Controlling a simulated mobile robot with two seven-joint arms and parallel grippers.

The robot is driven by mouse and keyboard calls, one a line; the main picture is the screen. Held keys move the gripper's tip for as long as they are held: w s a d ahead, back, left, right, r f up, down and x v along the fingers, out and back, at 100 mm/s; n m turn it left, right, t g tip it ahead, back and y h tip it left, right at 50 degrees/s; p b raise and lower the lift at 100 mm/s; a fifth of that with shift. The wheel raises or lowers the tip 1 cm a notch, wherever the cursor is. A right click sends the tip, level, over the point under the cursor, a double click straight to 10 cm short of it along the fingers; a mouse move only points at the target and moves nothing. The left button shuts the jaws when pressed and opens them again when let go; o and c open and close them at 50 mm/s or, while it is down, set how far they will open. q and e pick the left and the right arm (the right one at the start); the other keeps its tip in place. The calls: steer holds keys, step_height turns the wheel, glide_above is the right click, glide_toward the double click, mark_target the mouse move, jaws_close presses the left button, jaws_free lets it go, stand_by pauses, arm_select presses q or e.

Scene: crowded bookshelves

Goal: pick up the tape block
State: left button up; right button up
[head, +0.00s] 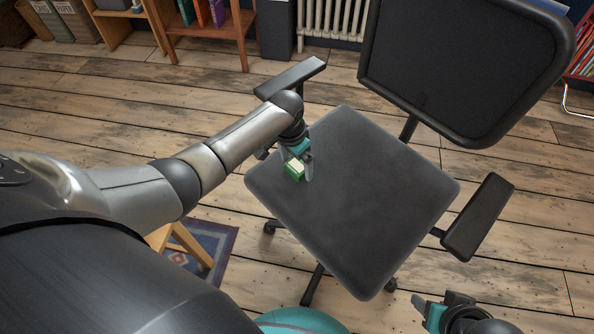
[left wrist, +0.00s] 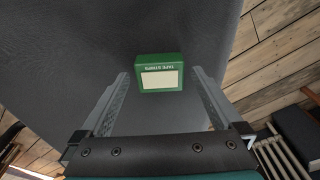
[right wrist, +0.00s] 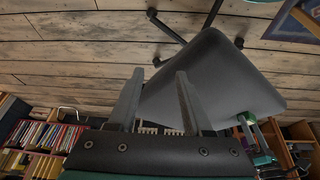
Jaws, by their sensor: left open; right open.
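The tape block (head: 294,170) is a small green box with a pale label, on the left part of the dark office chair's seat (head: 360,200). In the left wrist view the tape block (left wrist: 160,73) shows its "TAPE STRIPS" lettering and lies just beyond and between the fingertips. My left gripper (head: 297,165) is open, with its fingers at the block; I cannot tell whether they touch it. My right gripper (head: 440,312) is open and empty, low at the right of the head view, apart from the chair. In the right wrist view its fingers (right wrist: 158,95) are spread with nothing between them.
The chair's backrest (head: 465,60) stands at the back right, with armrests (head: 478,217) (head: 290,78) on both sides of the seat. A wooden shelf (head: 205,30) and a radiator (head: 332,22) stand behind. A wooden stool (head: 185,240) is at lower left. Much of the seat is bare.

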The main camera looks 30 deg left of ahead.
arm_select(q)
steer(key=shift+w+f+b, duration=0.1)
steer(key=shift+f+b, duration=0.2)
steer(key=shift+f, duration=0.35)
arm_select(e)
steer(key=shift+w+v, duration=0.25)
steer(key=shift+v, duration=0.8)
arm_select(q)
steer(key=shift+c, duration=0.4)
arm_select(e)
steer(key=shift+r, duration=0.1)
arm_select(q)
steer(key=c, duration=1.2)
steer(key=shift+c, duration=0.2)
steer(key=shift+r, duration=0.15)
